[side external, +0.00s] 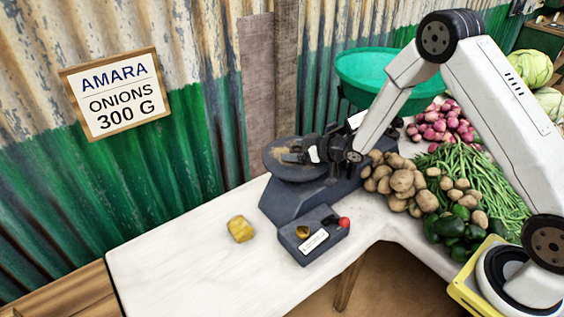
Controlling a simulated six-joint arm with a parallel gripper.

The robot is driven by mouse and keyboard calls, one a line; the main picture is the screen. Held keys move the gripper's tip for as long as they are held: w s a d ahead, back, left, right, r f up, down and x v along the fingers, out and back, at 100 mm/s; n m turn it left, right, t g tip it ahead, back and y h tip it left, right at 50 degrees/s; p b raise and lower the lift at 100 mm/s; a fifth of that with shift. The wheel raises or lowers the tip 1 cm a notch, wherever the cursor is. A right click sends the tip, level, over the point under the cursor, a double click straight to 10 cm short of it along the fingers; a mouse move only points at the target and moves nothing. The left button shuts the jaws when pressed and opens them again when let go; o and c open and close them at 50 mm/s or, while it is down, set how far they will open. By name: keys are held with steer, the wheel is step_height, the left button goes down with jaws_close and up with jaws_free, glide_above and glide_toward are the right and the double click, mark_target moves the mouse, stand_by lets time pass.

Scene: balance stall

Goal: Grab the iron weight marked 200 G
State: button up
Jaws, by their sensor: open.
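I cannot make out a 200 G marking on anything in the side external view. My gripper (291,152) is open at the dark round pan (280,171) of the grey balance (275,208), its fingers pointing left. A dark shape near the fingers blends with them, so I cannot tell whether a weight is there. A yellow block (240,229) sits alone on the white table, left of the balance. A grey box (330,238) in front of the balance carries a small brass-coloured piece (302,232), a white label too small to read and a red knob (344,222).
Potatoes (402,180), green beans (470,178), dark green vegetables (450,228) and onions (440,125) crowd the right. A green basin (368,75) stands behind. A wall sign (117,93) reads "AMARA ONIONS 300 G". The white table (190,270) is clear at front left.

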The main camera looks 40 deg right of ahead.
steer(key=shift+c, duration=0.2)
jaws_close()
steer(key=shift+r, duration=0.2)
steer(key=shift+r, duration=0.8)
steer(key=s+r, duration=1.1)
steer(key=s, duration=0.3)
